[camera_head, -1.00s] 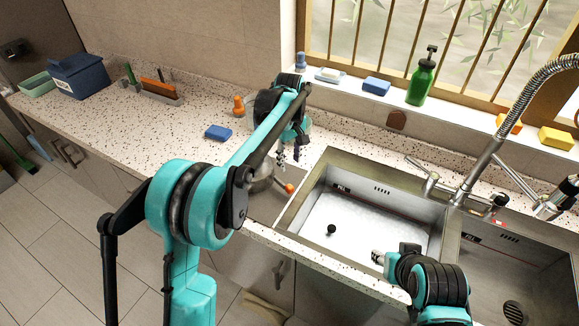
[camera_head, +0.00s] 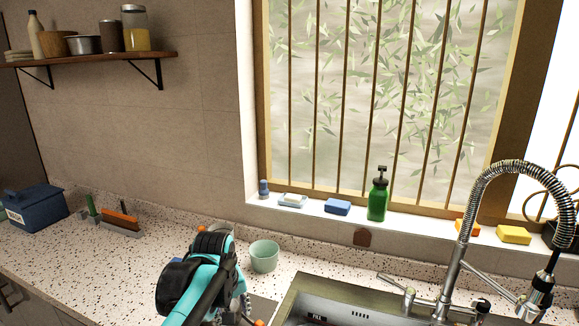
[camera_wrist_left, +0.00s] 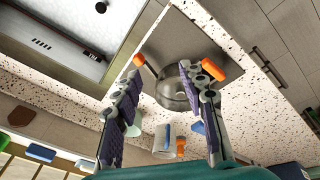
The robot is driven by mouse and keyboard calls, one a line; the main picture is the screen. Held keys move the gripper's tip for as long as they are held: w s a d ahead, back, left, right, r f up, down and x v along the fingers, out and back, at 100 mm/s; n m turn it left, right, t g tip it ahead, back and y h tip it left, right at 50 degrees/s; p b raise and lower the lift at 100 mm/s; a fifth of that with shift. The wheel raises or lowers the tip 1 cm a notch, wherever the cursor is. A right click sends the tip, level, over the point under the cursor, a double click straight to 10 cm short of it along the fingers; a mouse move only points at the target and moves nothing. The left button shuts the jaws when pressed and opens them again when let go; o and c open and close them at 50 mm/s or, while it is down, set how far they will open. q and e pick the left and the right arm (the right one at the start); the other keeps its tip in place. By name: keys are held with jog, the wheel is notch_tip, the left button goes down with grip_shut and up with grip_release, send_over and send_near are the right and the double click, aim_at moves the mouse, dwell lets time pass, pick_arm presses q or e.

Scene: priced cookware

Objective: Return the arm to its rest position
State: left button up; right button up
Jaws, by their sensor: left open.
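My left arm, teal and black, reaches over the counter at the bottom of the head view. Its gripper (camera_head: 241,307) shows only in part there, at the lower edge. In the left wrist view the left gripper (camera_wrist_left: 169,84) has its two fingers wide apart and is open. A metal pot (camera_wrist_left: 168,92) with orange-tipped handles shows beyond and between the fingers, and I cannot tell whether they touch it. My right gripper is out of view.
The sink (camera_head: 335,307) lies right of my left arm, with a tall spring faucet (camera_head: 470,230). A mint cup (camera_head: 264,257) stands close behind the arm. A green soap bottle (camera_head: 378,198) and a blue sponge (camera_head: 337,207) are on the sill. A shelf (camera_head: 95,58) is upper left.

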pick_arm(q)
jog(key=s+a+f+m+t+b, duration=0.1)
jog(key=s+a+f+m+t, duration=0.1)
jog(key=s, duration=0.7)
jog(key=s+a+f+m+t+b, duration=0.1)
jog(key=s+a+f+m+t, duration=0.1)
jog(key=s+f, duration=0.5)
jog(key=shift+s+m+b, duration=0.3)
jog(key=shift+s+m, duration=0.6)
jog(key=shift+s, duration=0.05)
